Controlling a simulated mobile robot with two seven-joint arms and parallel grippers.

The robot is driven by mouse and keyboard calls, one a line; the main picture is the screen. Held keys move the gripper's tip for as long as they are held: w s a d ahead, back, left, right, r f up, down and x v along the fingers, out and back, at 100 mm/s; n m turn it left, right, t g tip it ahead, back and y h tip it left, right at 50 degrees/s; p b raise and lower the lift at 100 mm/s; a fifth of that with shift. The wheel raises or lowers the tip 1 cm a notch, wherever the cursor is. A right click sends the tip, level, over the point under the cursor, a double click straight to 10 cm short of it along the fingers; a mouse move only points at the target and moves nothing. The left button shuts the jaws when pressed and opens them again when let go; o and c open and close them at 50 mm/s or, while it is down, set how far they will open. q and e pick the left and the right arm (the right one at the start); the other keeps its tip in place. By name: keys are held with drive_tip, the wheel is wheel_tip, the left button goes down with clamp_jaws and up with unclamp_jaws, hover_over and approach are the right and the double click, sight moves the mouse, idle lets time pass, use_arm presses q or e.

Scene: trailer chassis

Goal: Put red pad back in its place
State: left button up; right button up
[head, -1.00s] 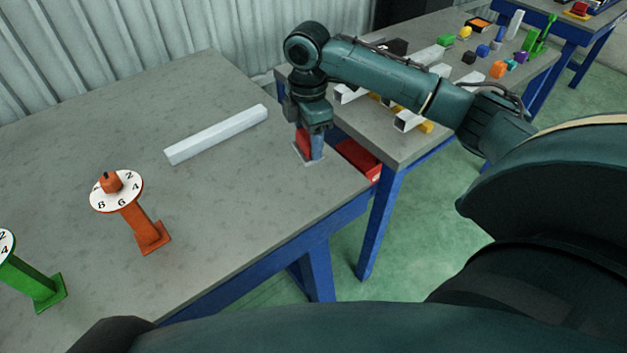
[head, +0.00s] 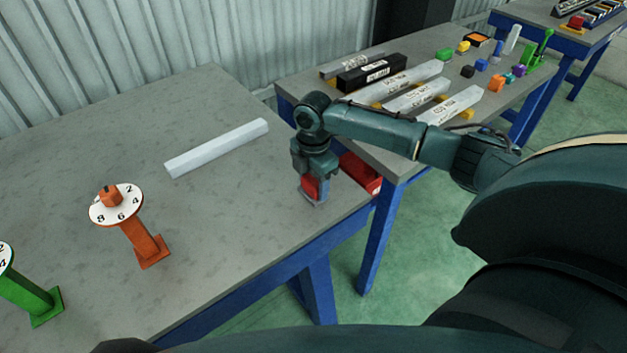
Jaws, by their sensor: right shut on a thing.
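The red pad (head: 310,186) is at the fingers of my right gripper (head: 315,194), near the right front edge of the grey table. My right gripper points down and is shut on the pad, partly hiding it. A small grey piece shows at the fingertips; I cannot tell whether it touches the table. My left gripper is not in view.
A red bin (head: 360,173) is just right of the gripper at the table edge. A white bar (head: 217,148) lies to its left. An orange dial stand (head: 143,241) and a green one (head: 30,298) stand further left. The side table (head: 415,165) holds bars and several coloured blocks.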

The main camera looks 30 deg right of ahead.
sight(313, 180)
drive_tip(key=shift+f, duration=0.15)
drive_tip(key=o, duration=1)
drive_tip(key=shift+c, duration=0.2)
wheel_tip(313, 180, up, 12)
drive_tip(key=shift+r, duration=0.2)
drive_tip(key=shift+f, duration=0.1)
